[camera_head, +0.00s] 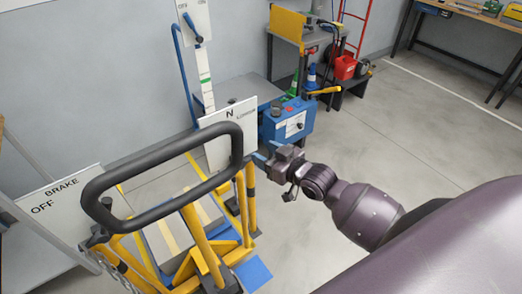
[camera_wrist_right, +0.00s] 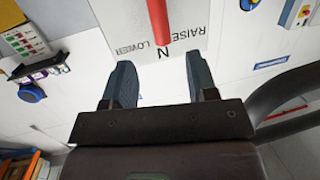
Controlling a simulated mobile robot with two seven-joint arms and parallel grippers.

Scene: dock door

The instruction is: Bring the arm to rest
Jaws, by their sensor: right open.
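My right arm comes in from the right in the head view, and its gripper (camera_head: 264,157) is beside the black loop handle (camera_head: 163,172) of a yellow cart, to the right of it. In the right wrist view the gripper (camera_wrist_right: 163,85) is open, its two dark fingers wide apart with nothing between them. Beyond the fingers is a white panel (camera_wrist_right: 150,75) marked N, RAISE and LOWER, with a red lever (camera_wrist_right: 159,20) in front of it. My left gripper is not in either view.
A blue control box (camera_head: 288,120) stands just behind my right gripper. A white BRAKE OFF board (camera_head: 55,200) is at the left. A workbench (camera_head: 470,30) is at the back right. The grey floor (camera_head: 420,130) at the right is clear.

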